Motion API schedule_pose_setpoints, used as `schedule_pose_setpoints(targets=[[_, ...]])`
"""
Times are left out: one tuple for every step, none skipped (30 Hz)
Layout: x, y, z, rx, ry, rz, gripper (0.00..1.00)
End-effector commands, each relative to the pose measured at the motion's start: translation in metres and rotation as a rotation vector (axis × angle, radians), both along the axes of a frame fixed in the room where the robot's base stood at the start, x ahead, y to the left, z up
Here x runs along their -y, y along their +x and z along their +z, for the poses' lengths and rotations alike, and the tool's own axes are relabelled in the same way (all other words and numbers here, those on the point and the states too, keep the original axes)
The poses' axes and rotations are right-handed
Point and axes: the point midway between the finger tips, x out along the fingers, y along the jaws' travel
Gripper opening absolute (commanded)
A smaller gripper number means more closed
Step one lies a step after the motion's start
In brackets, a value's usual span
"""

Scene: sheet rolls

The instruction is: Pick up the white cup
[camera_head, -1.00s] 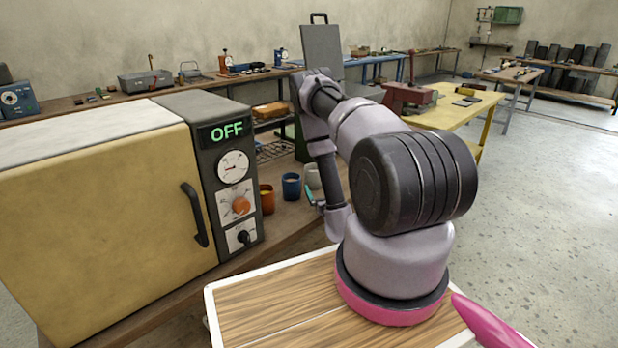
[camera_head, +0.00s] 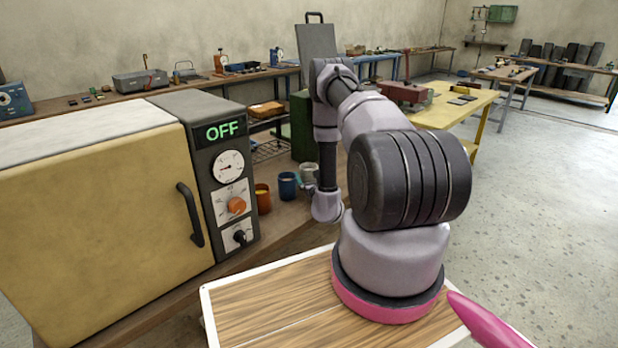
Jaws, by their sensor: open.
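The white cup (camera_head: 308,171) stands on the wooden bench, to the right of a blue cup (camera_head: 287,186) and an orange cup (camera_head: 263,198). My arm's wrist hides part of its right side and lower part. My gripper (camera_head: 304,186) shows only as a small bit at the left of the wrist, in front of and just below the white cup. It is open. Its fingertips are too small and covered to see clearly, and I cannot tell whether they touch the cup.
A yellow oven (camera_head: 100,210) with a grey panel reading OFF stands to the left of the cups. A dark green cabinet (camera_head: 302,125) is behind them. A shelf with an orange box (camera_head: 266,110) is at the back. Open floor (camera_head: 540,190) lies to the right.

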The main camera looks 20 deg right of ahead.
Motion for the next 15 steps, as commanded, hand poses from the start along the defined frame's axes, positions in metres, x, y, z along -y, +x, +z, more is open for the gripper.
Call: schedule_pose_setpoints(targets=[[0.0000, -0.0002, 0.0000, 0.000, 0.000, 0.000, 1.00], [-0.0001, -0.0002, 0.0000, 0.000, 0.000, 0.000, 1.00], [-0.0001, -0.0003, 0.0000, 0.000, 0.000, 0.000, 1.00], [-0.0002, -0.0004, 0.0000, 0.000, 0.000, 0.000, 0.92], [-0.0002, -0.0004, 0.0000, 0.000, 0.000, 0.000, 0.81], [-0.0002, -0.0004, 0.0000, 0.000, 0.000, 0.000, 0.66], [-0.0002, -0.0005, 0.0000, 0.000, 0.000, 0.000, 0.54], [-0.0002, -0.0005, 0.0000, 0.000, 0.000, 0.000, 0.43], [-0.0002, -0.0005, 0.0000, 0.000, 0.000, 0.000, 0.27], [-0.0002, -0.0005, 0.0001, 0.000, 0.000, 0.000, 0.23], [-0.0002, -0.0005, 0.0001, 0.000, 0.000, 0.000, 0.23], [-0.0002, -0.0005, 0.0001, 0.000, 0.000, 0.000, 0.23], [-0.0001, -0.0006, 0.0001, 0.000, 0.000, 0.000, 0.23], [-0.0002, -0.0006, 0.0001, 0.000, 0.000, 0.000, 0.23], [-0.0001, -0.0006, 0.0002, 0.000, 0.000, 0.000, 0.23]])
